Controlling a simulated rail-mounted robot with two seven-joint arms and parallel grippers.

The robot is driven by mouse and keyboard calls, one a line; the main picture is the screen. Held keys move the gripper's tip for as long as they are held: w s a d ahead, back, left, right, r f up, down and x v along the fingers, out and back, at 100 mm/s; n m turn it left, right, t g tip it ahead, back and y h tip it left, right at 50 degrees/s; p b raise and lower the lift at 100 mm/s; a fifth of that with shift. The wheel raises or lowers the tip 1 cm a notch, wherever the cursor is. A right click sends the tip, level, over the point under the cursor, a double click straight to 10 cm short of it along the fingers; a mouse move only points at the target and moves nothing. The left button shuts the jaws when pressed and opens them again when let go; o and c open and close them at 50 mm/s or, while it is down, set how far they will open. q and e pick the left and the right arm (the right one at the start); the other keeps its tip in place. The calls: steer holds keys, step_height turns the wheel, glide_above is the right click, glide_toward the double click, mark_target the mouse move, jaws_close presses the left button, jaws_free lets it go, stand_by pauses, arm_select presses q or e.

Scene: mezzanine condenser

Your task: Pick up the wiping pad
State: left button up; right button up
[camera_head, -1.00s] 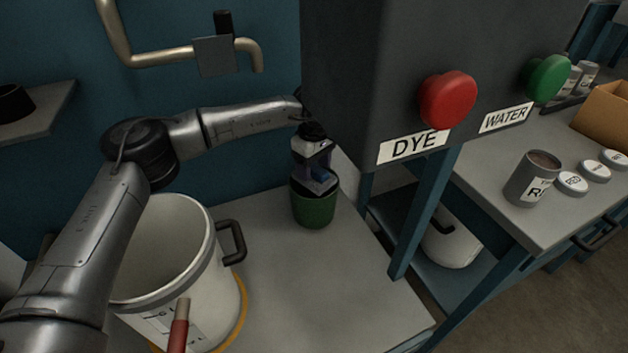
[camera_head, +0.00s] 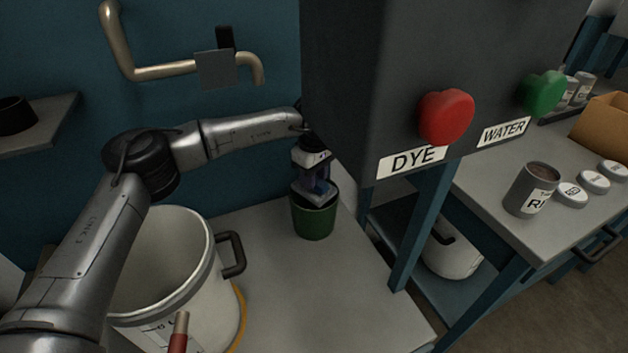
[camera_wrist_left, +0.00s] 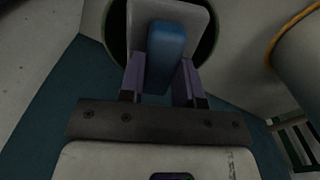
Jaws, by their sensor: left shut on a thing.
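My left gripper (camera_head: 316,184) points down over the mouth of a green cup (camera_head: 314,220) on the grey bench. In the left wrist view the purple fingers of the gripper (camera_wrist_left: 164,72) are shut on the blue grip (camera_wrist_left: 168,42) of the wiping pad, one finger on each side. The pad's pale grey plate (camera_wrist_left: 199,20) shows behind the blue grip, inside the dark round mouth of the cup. Whether the pad touches the cup's floor or wall is hidden. My right gripper is in neither view.
A large white pot (camera_head: 222,300) with a black side handle stands left of the cup, near my left arm. A dark cabinet (camera_head: 345,90) with red and green buttons overhangs to the right. The bench in front of the cup (camera_head: 310,290) is clear.

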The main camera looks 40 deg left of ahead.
arm_select(q)
steer(key=shift+r+p, duration=0.45)
steer(key=shift+r, duration=0.2)
steer(key=r+p, duration=0.3)
steer(key=shift+d+r, duration=0.35)
steer(key=shift+r, duration=0.05)
steer(key=w+d+r+p, duration=0.1)
steer(key=d+r+p, duration=0.4)
steer(key=d, duration=0.6)
steer(key=shift+w+r, duration=0.3)
steer(key=shift+r, duration=0.15)
